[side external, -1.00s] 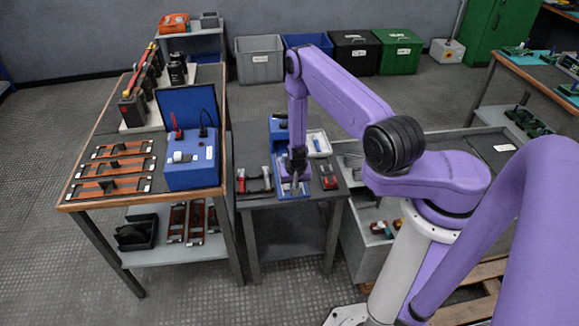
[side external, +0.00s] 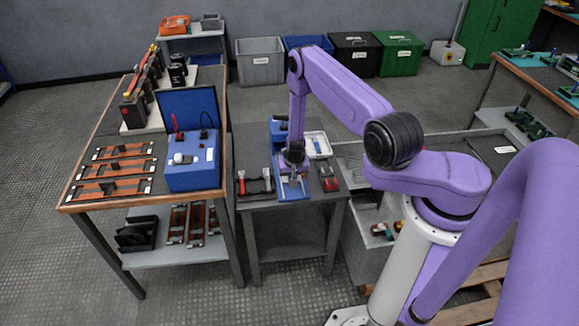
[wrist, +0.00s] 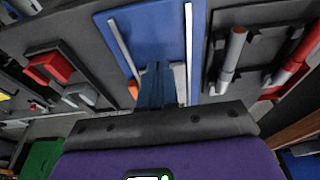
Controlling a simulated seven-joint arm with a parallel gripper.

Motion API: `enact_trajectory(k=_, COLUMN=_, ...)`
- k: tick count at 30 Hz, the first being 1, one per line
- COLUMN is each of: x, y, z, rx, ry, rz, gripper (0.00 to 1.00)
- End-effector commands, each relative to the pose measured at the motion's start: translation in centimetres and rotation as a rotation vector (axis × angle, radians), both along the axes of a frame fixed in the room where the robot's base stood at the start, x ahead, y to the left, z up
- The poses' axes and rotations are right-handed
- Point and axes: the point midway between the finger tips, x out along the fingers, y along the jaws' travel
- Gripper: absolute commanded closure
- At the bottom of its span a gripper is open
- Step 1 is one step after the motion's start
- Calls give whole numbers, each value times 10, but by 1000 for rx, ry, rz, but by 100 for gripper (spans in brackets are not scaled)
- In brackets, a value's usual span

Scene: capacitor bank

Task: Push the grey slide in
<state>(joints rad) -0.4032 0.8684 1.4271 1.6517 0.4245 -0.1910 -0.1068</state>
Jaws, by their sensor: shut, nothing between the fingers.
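The blue board (side external: 298,192) with two pale parallel rails lies on the small middle table. In the wrist view the blue board (wrist: 155,30) fills the top middle, with a rail on each side. My gripper (wrist: 157,84) is shut and empty, its dark fingertips between the rails, low over or on the board. In the side view my gripper (side external: 293,170) is over the far part of the rails. A light grey piece (wrist: 181,76) shows beside the fingers; it may be the grey slide, mostly hidden behind them. I cannot tell whether the fingers touch it.
A red-and-black clamp-like part (side external: 254,183) lies left of the board, and a red block (side external: 328,178) right of it. A white tray (side external: 318,145) and a blue block (side external: 279,130) stand behind. The blue tester box (side external: 192,168) is on the left bench.

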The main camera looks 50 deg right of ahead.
Motion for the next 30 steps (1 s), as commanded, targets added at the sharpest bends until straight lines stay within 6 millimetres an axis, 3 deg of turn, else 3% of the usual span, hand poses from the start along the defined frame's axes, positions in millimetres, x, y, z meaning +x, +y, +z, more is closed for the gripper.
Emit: enact_trajectory(k=30, x=32, y=-32, z=0, rx=-3, ry=-1, rz=-1, gripper=100)
